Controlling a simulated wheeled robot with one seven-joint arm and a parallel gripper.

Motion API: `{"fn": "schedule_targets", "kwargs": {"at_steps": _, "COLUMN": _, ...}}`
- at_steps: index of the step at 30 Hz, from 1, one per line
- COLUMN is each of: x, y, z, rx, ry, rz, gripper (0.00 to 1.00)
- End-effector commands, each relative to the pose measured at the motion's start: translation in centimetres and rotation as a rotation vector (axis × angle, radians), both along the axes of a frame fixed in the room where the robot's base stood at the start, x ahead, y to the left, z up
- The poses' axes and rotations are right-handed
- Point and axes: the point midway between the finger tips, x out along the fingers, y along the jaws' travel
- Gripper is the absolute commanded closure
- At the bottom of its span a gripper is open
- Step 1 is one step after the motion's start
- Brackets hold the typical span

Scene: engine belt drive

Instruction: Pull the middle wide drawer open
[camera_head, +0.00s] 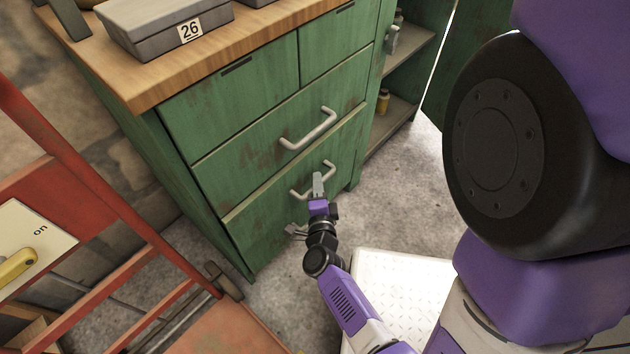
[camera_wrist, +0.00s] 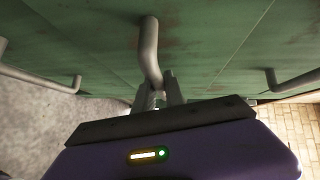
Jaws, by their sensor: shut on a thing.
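The green cabinet (camera_head: 180,185) has wide drawers stacked under two small top drawers. The middle wide drawer (camera_head: 265,205) has a grey bar handle (camera_head: 298,193), and a thin light strip shows along its top edge, so it seems to stand slightly forward. My gripper (camera_head: 318,184) is at this handle, its fingers shut on the bar. In the wrist view the handle (camera_wrist: 149,45) runs down between the two fingers (camera_wrist: 160,92). The fingers partly hide the grip point.
The upper wide drawer's handle (camera_head: 310,130) is above my gripper, the lower one's handle (camera_head: 295,230) below. A grey box labelled 26 (camera_head: 165,25) stands on the wooden top. A red frame (camera_head: 100,190) stands at left. Bare concrete floor (camera_head: 395,190) lies to the right.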

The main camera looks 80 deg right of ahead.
Motion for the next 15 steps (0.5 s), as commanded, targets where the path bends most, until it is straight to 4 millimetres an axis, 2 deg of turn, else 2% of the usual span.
{"fn": "schedule_targets", "kwargs": {"at_steps": 5, "x": -2.7, "y": 2.0, "z": -0.1, "rx": 0.004, "ry": 0.004, "rz": 0.005, "gripper": 1.0}}
{"fn": "schedule_targets", "kwargs": {"at_steps": 15, "x": -10.6, "y": 6.7, "z": -0.1, "rx": 0.004, "ry": 0.006, "rz": 0.006, "gripper": 1.0}}
